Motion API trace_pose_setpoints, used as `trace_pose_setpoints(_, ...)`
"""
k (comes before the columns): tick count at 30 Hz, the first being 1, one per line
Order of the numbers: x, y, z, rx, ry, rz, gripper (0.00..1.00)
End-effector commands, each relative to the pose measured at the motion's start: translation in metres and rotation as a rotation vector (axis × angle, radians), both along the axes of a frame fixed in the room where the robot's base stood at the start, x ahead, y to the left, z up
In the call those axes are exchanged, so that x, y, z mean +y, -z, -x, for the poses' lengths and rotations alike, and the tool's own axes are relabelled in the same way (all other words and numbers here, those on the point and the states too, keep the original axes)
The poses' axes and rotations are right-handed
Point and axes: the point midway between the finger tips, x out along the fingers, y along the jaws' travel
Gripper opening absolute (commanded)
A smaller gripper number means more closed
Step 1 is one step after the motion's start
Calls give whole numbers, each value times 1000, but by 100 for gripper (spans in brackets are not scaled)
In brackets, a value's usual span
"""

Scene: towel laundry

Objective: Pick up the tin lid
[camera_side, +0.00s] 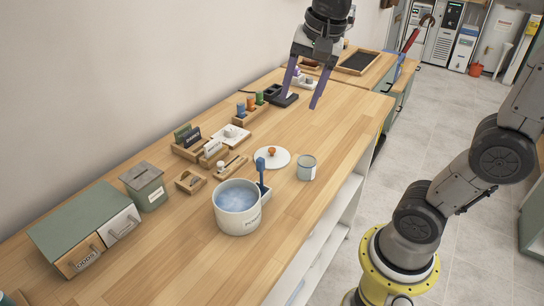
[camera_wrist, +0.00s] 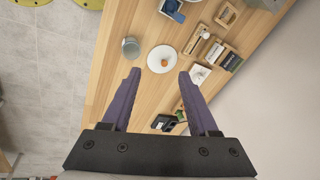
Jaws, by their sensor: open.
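The lid, a white disc with a brown knob (camera_side: 284,158), lies flat on the wooden counter (camera_side: 323,200), between a grey tin (camera_side: 307,173) and small wooden trays. It also shows in the wrist view as the white disc (camera_wrist: 162,66), just beyond and between the fingertips. My gripper (camera_side: 298,101) is open and empty, its purple fingers pointing down above the counter, farther along it than the lid. In the wrist view my gripper (camera_wrist: 159,73) has its fingers wide apart. Nothing covers the lid.
A white pot (camera_side: 238,221) with bluish contents stands nearer the camera, with a blue-handled tool (camera_side: 261,168) beside it. Small organizers, including a white tray (camera_side: 238,141), line the wall side. A green box (camera_side: 145,187) and a drawer unit (camera_side: 82,228) stand left. Bare counter lies right of the tin.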

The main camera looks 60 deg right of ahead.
Motion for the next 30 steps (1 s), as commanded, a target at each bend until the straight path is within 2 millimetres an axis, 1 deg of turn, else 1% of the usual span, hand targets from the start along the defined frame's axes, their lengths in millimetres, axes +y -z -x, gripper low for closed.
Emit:
trace_pose_setpoints(1, -8, 4, -22, 42, 87, -21, 60)
trace_pose_setpoints(3, -18, 10, -46, 87, 193, -44, 60)
trace_pose_setpoints(6, -33, 25, -76, 145, 292, -62, 60)
trace_pose_setpoints(10, -49, 49, -101, 205, 333, -68, 60)
trace_pose_setpoints(12, -55, 61, -107, 231, 345, -69, 60)
trace_pose_setpoints(18, -61, 84, -107, 269, 359, -73, 60)
trace_pose_setpoints(20, -61, 93, -107, 269, 358, -73, 60)
trace_pose_setpoints(27, -61, 138, -107, 269, 356, -72, 60)
trace_pose_setpoints(30, -61, 151, -107, 266, 356, -72, 60)
